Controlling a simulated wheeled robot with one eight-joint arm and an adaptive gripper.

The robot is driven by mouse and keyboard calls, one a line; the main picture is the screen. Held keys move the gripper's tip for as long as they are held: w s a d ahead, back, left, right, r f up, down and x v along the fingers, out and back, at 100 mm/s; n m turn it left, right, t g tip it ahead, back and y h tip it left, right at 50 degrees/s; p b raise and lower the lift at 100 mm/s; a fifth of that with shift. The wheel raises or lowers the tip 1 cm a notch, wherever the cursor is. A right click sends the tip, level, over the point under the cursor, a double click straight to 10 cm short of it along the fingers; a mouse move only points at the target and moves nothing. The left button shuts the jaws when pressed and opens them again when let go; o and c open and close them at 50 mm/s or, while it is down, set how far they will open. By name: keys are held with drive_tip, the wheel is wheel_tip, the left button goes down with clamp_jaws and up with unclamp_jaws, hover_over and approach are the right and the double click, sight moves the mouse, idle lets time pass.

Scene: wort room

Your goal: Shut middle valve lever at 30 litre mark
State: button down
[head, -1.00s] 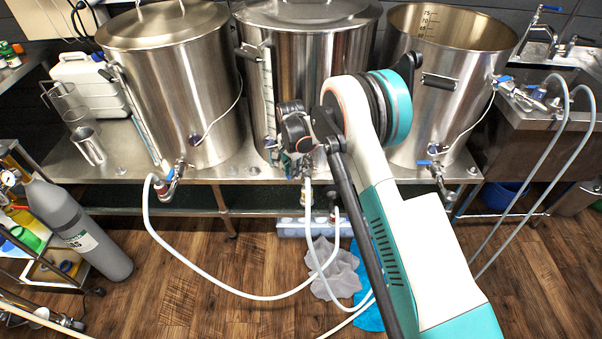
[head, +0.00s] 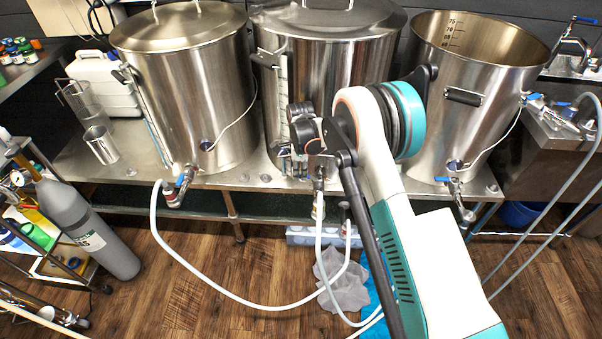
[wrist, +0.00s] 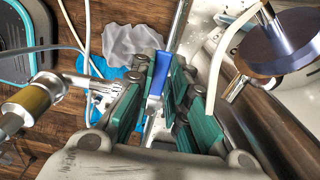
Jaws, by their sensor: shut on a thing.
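The middle kettle (head: 340,60) is a tall lidded steel pot on the bench, with a sight gauge (head: 283,80) on its left front. Its liquid level is too small to read. My gripper (wrist: 160,82) is at this kettle's valve, low on its front. In the wrist view its teal-padded fingers are closed around the blue valve lever (wrist: 156,80). In the head view my wrist and arm hide most of the valve and the lever. A white hose (head: 319,232) hangs down below the valve.
A lidded kettle (head: 190,90) stands left and an open kettle (head: 470,100) right, each with a blue-levered valve. White hoses loop over the wooden floor. A grey gas cylinder (head: 90,230) stands left. A grey cloth (head: 340,282) lies below the bench.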

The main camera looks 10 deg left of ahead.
sight(300, 175)
drive_tip(key=shift+w, duration=0.15)
idle(0.4)
drive_tip(key=c, duration=1.6)
unclamp_jaws()
drive_tip(key=shift+o, duration=0.2)
wheel_tip(300, 175, up, 12)
